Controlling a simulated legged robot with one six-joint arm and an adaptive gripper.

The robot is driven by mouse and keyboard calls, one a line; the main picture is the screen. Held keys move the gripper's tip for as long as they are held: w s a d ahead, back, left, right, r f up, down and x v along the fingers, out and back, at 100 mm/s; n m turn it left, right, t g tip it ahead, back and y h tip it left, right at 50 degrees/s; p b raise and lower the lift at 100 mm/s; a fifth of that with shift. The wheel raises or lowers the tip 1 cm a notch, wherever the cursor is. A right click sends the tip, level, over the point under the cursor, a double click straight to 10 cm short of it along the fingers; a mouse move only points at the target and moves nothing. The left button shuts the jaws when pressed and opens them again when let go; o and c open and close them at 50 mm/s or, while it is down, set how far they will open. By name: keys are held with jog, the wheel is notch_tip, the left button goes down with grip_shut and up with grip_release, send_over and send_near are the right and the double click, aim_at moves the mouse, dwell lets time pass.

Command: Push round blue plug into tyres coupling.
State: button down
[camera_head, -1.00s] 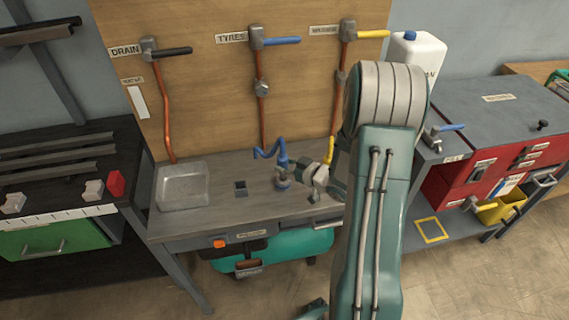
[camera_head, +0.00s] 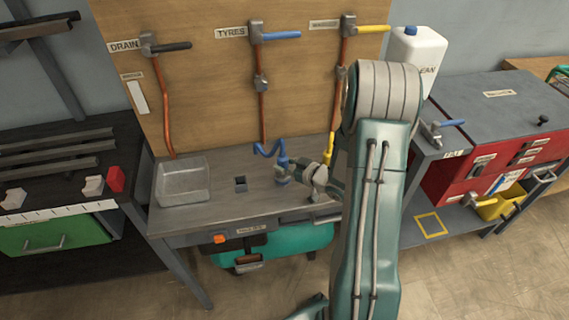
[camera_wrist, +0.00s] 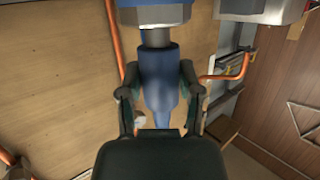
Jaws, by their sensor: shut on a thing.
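My gripper (camera_head: 293,172) comes in from the right and is shut on the plug. In the wrist view the plug's blue body (camera_wrist: 158,80) lies between my two fingers (camera_wrist: 158,95). That view looks upside down. Beyond the plug's body is a short metal neck (camera_wrist: 155,37), which meets a grey and blue fitting (camera_wrist: 155,15), apparently the tyres coupling on the bench. How deep the neck sits is unclear. In the head view my gripper hides most of that fitting.
Copper pipes with valves, the blue-handled one beside the TYRES label (camera_head: 231,32), run down the wooden board behind. A yellow hose end (camera_head: 328,150) stands close behind my gripper.

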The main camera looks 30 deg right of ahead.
jog(key=shift+r, duration=0.2)
jog(key=shift+r, duration=0.95)
jog(key=shift+f, duration=1.15)
dwell(0.9)
jog(key=shift+c, duration=1)
grip_release()
jog(key=v, duration=1.2)
